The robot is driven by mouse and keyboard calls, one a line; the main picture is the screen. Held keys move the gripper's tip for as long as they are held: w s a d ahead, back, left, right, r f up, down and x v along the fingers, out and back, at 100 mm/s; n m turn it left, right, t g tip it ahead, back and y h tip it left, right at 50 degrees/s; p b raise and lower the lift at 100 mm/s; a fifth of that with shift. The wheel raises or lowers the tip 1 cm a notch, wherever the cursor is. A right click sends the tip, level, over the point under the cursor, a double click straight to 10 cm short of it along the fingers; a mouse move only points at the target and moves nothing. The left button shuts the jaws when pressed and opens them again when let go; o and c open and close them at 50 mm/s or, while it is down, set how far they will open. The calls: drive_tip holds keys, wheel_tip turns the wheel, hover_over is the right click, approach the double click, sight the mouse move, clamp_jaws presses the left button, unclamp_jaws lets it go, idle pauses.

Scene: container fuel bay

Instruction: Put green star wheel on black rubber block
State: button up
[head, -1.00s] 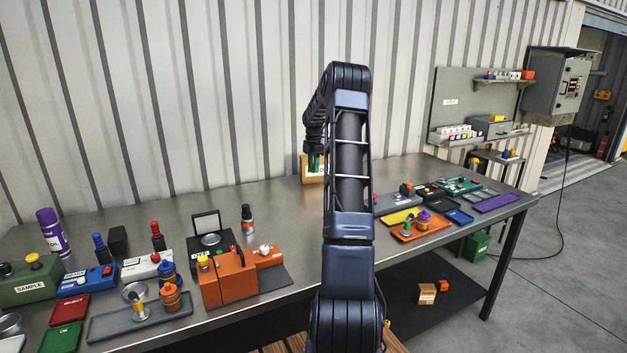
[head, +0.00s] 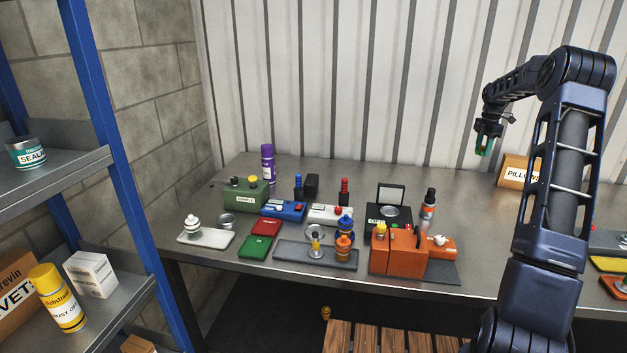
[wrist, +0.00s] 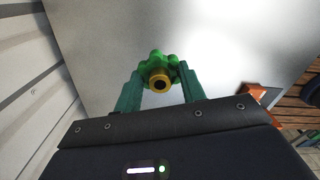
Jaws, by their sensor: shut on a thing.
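My gripper (head: 486,148) is shut on the green star wheel (wrist: 157,57), which has a brass-coloured hub with a dark hole. In the wrist view the wheel sits between my two green fingertips (wrist: 160,88). In the head view my gripper hangs well above the bench, right of the black case, and the wheel is hard to make out between the fingers. A plain upright black block (head: 312,183) stands at the back of the bench on the left, between a blue-black bottle and a red-topped one. It appears to be the black rubber block, and its lower part is partly hidden.
The bench (head: 470,240) has free room below my gripper. A purple can (head: 268,165), green sample box (head: 247,194), blue box (head: 284,210), white box (head: 330,214), black open case (head: 389,219) and orange box (head: 397,252) crowd the left. A PILLOWS carton (head: 513,172) stands at the back right.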

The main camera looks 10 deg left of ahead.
drive_tip(key=w+a+r+n, duration=0.1)
drive_tip(key=w+a+n, duration=0.1)
drive_tip(key=a, duration=0.7)
drive_tip(key=w+a+n, duration=0.2)
drive_tip(key=a, duration=0.8)
wheel_tip(320, 180, up, 4)
drive_tip(key=n, duration=1)
hover_over(310, 182)
wheel_tip(310, 182, down, 20)
drive_tip(key=shift+w+a+r, duration=0.1)
drive_tip(key=shift+w, duration=0.05)
drive_tip(key=o, duration=1)
drive_tip(key=shift+c, duration=0.2)
